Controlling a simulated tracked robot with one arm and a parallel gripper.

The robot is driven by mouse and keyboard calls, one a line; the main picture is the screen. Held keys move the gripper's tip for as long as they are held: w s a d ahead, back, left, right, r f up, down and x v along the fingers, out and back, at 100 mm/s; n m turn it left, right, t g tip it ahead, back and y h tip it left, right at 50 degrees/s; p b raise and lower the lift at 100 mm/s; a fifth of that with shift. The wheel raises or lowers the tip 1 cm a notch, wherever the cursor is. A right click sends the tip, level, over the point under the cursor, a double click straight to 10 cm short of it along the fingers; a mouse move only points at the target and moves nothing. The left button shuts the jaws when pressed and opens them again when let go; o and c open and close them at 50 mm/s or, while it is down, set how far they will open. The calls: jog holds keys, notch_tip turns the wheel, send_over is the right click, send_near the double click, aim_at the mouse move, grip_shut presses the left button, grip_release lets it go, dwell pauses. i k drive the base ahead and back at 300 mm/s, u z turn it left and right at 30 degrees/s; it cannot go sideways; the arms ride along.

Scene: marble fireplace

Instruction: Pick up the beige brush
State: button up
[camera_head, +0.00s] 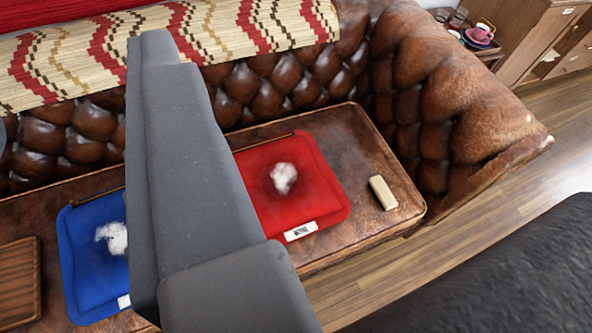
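The beige brush (382,193) is a small pale block. It lies on the brown leather sofa seat (375,150), near the seat's right front corner. It is to the right of a red mat (325,185) and apart from it. All of its top side shows and nothing covers it. A grey arm part of mine crosses the view to the left of the brush. My gripper's fingers do not show, so I cannot see whether they are open or shut.
White fluffy clumps lie on the red mat and on a blue mat (82,265). A wooden tray (18,280) is at far left. The tufted sofa arm (470,100) rises behind and right of the brush. Wooden floor (450,262) is clear in front. A dark surface fills the lower right.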

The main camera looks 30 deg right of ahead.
aim_at(382, 192)
jog(key=z, duration=1.3)
